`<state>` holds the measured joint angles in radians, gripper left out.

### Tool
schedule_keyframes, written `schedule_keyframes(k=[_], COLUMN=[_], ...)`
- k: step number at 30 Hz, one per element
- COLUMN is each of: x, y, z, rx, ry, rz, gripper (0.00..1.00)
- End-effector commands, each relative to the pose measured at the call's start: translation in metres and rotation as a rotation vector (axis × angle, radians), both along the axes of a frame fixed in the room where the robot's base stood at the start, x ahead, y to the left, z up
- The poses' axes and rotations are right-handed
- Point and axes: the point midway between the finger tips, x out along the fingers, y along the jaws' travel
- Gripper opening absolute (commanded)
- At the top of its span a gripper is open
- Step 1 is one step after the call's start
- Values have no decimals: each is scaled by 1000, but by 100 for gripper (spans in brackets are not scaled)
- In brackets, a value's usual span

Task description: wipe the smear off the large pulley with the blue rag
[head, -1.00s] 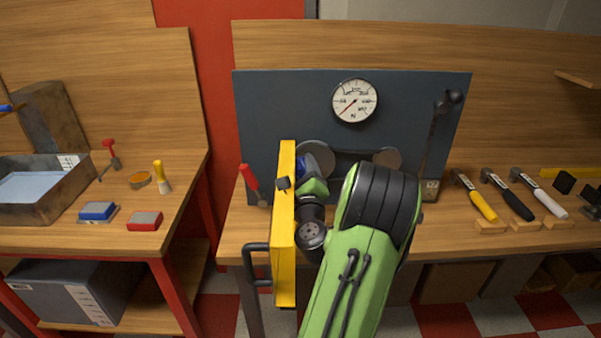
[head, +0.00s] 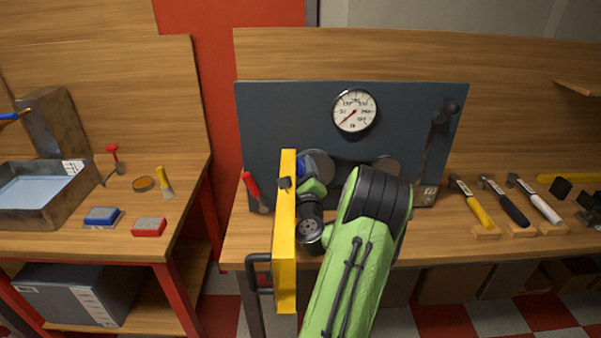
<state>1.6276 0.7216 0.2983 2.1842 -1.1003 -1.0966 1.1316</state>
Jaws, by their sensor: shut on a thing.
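The large pulley (head: 322,162) is a grey disc on the dark panel, left of a smaller grey pulley (head: 386,164). My gripper (head: 303,170) is in front of the large pulley's left part, largely hidden by my arm and the yellow cover. It is shut on the blue rag (head: 303,163), of which only a small blue patch shows. I cannot tell whether the rag touches the pulley. No smear can be made out on the part of the pulley that shows.
The open yellow cover (head: 285,250) with a dark handle stands close on my arm's left. A gauge (head: 354,110) is above the pulleys, and a dark lever (head: 437,130) is at the right. A red-handled tool (head: 251,185) is at the left. Hammers (head: 515,205) lie on the right bench.

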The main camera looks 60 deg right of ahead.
Motion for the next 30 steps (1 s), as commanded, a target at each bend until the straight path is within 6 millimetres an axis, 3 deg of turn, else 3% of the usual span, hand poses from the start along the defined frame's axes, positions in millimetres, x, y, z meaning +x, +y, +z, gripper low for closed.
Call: schedule_keyframes(k=[25, 30], x=[8, -3], y=[-15, -20], z=[1, 0], rx=[0, -2], ry=[0, 1], rz=[0, -3], gripper=[38, 38])
